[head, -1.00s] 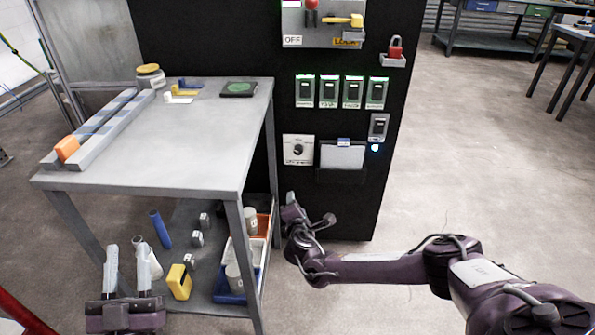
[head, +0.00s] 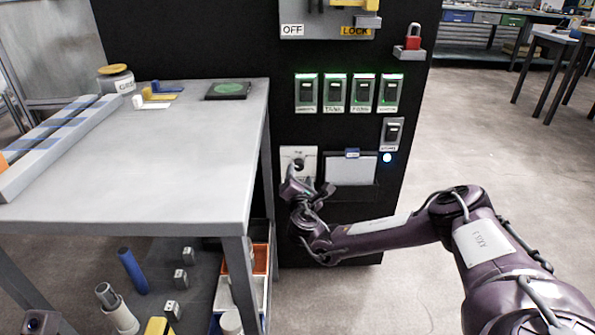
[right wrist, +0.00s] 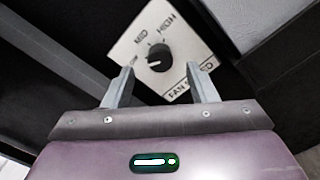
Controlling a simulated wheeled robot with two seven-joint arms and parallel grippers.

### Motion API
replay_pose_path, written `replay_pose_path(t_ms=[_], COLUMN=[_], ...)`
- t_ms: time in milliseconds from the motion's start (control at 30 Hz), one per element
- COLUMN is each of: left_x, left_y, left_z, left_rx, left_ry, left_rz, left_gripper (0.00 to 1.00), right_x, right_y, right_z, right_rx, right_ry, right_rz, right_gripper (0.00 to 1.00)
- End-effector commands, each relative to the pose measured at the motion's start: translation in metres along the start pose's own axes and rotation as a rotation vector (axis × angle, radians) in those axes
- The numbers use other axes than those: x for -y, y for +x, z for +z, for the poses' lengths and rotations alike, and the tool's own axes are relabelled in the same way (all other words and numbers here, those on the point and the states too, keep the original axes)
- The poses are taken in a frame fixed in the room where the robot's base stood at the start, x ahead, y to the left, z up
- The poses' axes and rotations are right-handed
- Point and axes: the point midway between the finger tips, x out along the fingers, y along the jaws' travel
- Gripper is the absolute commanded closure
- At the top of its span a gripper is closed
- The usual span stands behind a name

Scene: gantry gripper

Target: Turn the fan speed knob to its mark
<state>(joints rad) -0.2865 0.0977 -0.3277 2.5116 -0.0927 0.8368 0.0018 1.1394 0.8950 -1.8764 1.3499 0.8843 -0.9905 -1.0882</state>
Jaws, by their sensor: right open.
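The fan speed knob (right wrist: 159,57) is a round black dial on a white plate (right wrist: 180,84) with LOW, MID and HIGH labels, tilted in the right wrist view. A small white line on the knob shows toward the LOW side. In the head view the plate (head: 309,158) is on the black panel, and my right arm partly covers it. My right gripper (right wrist: 158,84) is open, its two fingers apart, with the knob showing between and beyond the fingertips. I see no contact with the knob. In the head view the right gripper (head: 306,180) is just in front of the plate. A fragment of my left gripper may show at the lower left edge.
A grey table (head: 190,150) stands close left of the panel. A document holder (head: 350,170) and a switch with a blue light (head: 393,134) are right of the plate. Several green-lit switches (head: 333,94) are above. Open floor lies to the right.

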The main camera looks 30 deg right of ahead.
Motion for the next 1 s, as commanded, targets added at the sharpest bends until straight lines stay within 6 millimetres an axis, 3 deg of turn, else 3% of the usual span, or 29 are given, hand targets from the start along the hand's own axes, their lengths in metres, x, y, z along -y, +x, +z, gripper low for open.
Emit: replay_pose_path(t_ms=[100,300,633,1000], left_x=[-0.001,-0.001,-0.001,-0.001], left_y=[-0.007,-0.009,-0.008,-0.008], left_z=[0.000,0.001,0.000,0.000], left_rx=[-0.011,-0.020,-0.023,-0.023], left_ry=[0.002,0.004,0.004,0.004], left_rz=[0.005,0.010,0.013,0.013], left_gripper=[0.64,0.64,0.64,0.64], right_x=[0.002,0.001,0.000,0.000], right_y=[0.020,0.042,0.046,0.046], right_z=[-0.002,-0.002,-0.001,-0.001], right_rx=[0.003,0.001,-0.001,-0.001], right_ry=[0.001,0.000,0.002,0.001], right_rz=[0.000,0.000,-0.001,-0.001], right_gripper=[0.48,0.48,0.48,0.92])
